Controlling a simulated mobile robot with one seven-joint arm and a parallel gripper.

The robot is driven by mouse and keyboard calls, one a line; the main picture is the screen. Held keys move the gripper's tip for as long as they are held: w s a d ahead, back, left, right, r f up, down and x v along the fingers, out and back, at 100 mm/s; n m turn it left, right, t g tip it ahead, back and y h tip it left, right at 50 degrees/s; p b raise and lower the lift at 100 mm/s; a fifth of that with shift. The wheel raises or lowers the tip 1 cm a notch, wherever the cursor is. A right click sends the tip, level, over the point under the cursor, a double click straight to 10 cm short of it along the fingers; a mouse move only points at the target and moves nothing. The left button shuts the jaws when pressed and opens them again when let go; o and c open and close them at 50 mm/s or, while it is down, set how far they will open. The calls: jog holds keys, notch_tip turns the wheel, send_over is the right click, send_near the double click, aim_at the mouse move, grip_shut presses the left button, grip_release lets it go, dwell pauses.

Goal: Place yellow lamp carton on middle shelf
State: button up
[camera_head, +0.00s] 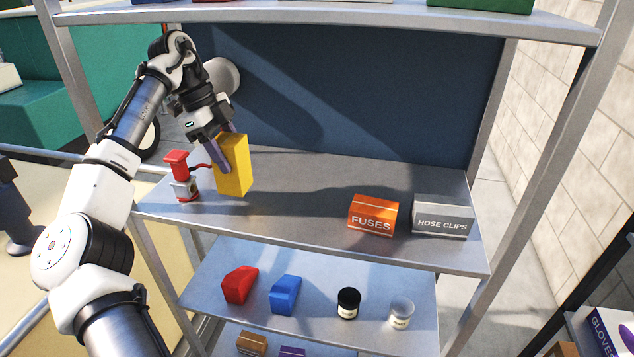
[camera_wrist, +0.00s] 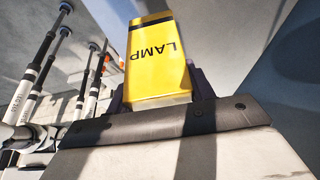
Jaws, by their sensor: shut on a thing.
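The yellow lamp carton (camera_head: 236,168) is upright at the left end of the middle shelf (camera_head: 290,208). My gripper (camera_head: 224,160) reaches in from the upper left and is shut on the carton's upper part. I cannot tell whether the carton's base touches the shelf or hangs just above it. In the wrist view the carton (camera_wrist: 156,62) sits between my fingers (camera_wrist: 160,92), with the word LAMP upside down.
A red-topped pump can (camera_head: 183,178) stands close to the left of the carton. An orange FUSES box (camera_head: 373,215) and a grey HOSE CLIPS box (camera_head: 442,217) stand at the right. The shelf between is clear. The lower shelf (camera_head: 225,312) holds several small items.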

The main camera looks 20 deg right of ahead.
aim_at(240, 141)
jog(key=shift+s+d+f+p, duration=0.1)
jog(key=shift+s+d+f, duration=0.5)
jog(key=shift+s+d, duration=1.5)
jog(key=shift+s+d+f+p, duration=0.1)
jog(key=shift+s+d+f, duration=0.45)
jog(key=shift+s+d, duration=1.45)
jog(key=shift+s+d+f+p, duration=0.1)
jog(key=shift+s+d+f, duration=0.7)
jog(key=shift+d, duration=2.4)
jog(key=o, duration=1)
jog(key=shift+s+r, duration=0.15)
jog(key=shift+r, duration=0.1)
jog(key=w+a+r, duration=0.1)
jog(key=w+a, duration=0.1)
jog(key=a, duration=0.1)
jog(key=w+a+r, duration=0.2)
jog(key=w+a, duration=0.1)
jog(key=a, duration=0.1)
jog(key=w+a+r, duration=0.1)
jog(key=w+a, duration=0.1)
jog(key=a, duration=0.2)
jog(key=shift+w+a+r, duration=0.25)
jog(key=shift+w+r, duration=0.05)
jog(key=shift+w, duration=0.1)
jog(key=shift+a, duration=0.1)
